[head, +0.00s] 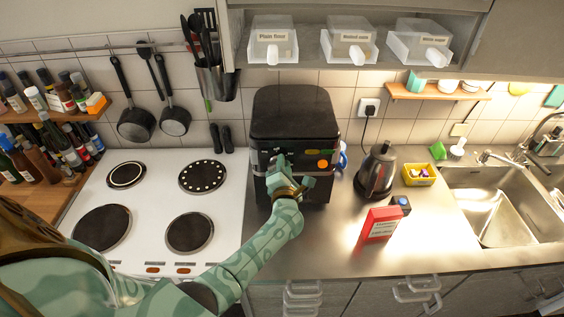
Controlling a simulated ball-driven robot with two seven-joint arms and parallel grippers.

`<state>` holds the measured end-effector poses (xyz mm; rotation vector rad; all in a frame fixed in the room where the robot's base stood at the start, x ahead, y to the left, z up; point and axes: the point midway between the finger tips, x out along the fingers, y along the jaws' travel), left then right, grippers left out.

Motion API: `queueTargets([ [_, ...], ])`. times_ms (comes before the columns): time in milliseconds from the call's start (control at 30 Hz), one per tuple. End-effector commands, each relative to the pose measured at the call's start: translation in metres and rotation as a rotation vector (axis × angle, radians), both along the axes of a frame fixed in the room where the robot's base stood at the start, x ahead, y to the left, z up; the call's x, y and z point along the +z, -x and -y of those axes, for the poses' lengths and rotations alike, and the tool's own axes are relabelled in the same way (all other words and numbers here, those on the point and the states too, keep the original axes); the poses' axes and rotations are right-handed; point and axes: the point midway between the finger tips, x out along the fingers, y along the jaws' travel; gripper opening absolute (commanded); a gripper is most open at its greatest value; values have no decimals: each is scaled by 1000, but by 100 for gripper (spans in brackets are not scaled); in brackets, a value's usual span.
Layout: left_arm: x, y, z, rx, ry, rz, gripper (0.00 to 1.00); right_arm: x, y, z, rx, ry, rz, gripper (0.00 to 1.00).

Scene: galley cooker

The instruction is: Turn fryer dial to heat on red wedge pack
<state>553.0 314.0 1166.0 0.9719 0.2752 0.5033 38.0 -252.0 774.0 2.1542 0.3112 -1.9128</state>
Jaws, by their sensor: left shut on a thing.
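The black air fryer (294,113) stands on the steel counter right of the hob. Its front panel shows small coloured marks and an orange round spot (323,164). My left gripper (279,165) is at the left part of this panel, shut on what looks like the fryer dial. The dial itself is hidden behind the gripper, so its setting cannot be read. A red pack (381,224) with a white label stands on the counter to the right, apart from the fryer. Its small print is too small to read. My right gripper is not in view.
A black kettle (376,172) and a yellow tub (418,174) stand right of the fryer, before the sink (503,211). A small dark-blue box (400,205) is behind the red pack. The white hob (150,225) is left, with no pans on it.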

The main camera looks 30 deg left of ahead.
Motion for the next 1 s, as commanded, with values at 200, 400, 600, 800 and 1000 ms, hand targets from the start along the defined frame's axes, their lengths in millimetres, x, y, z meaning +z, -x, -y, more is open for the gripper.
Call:
queueTargets([
  [200, -5, -1, 3, -1, -171, -108, 0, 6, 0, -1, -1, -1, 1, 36],
  [400, -10, -2, 4, -2, -332, -208, 0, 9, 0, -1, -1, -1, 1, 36],
  [600, -15, -2, 5, -3, -494, -308, 0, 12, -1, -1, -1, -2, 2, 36],
  [800, -20, -1, 4, -4, -648, -403, 0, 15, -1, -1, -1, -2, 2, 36],
  [1000, -25, 0, 3, -5, -777, -482, 0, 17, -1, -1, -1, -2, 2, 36],
])
